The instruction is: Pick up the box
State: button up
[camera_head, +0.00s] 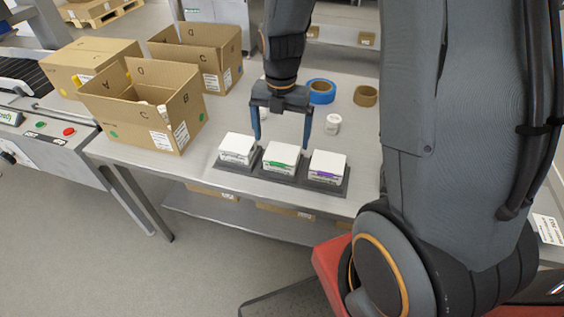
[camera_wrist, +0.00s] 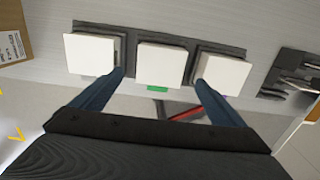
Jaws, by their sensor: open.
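Three small white boxes sit in a row in a dark grey holder (camera_head: 263,174) on the metal table. The left box (camera_head: 238,148) has a grey label, the middle box (camera_head: 282,157) a green one, the right box (camera_head: 327,166) a purple one. My gripper (camera_head: 281,143) is open and empty, pointing down above the row, its blue fingers to either side of the middle box. In the wrist view my gripper (camera_wrist: 160,75) spans the middle box (camera_wrist: 160,64), with the left box (camera_wrist: 90,54) and right box (camera_wrist: 222,74) outside the fingers. Contact with any box cannot be told.
Open cardboard boxes (camera_head: 140,107) stand at the left of the table. Behind the row are a blue tape roll (camera_head: 321,91), a brown tape roll (camera_head: 366,96) and a white jar (camera_head: 333,124). A conveyor (camera_head: 22,77) stands at far left.

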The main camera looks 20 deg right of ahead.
aim_at(282, 152)
jog(key=shift+w+d+f+p, duration=0.1)
jog(key=shift+f+p, duration=0.45)
jog(key=shift+f, duration=1.35)
jog(key=shift+w+d+f+p, duration=0.1)
jog(key=shift+f+p, duration=0.45)
jog(key=shift+f, duration=1.3)
jog(key=c, duration=1.1)
jog(key=shift+r, duration=0.1)
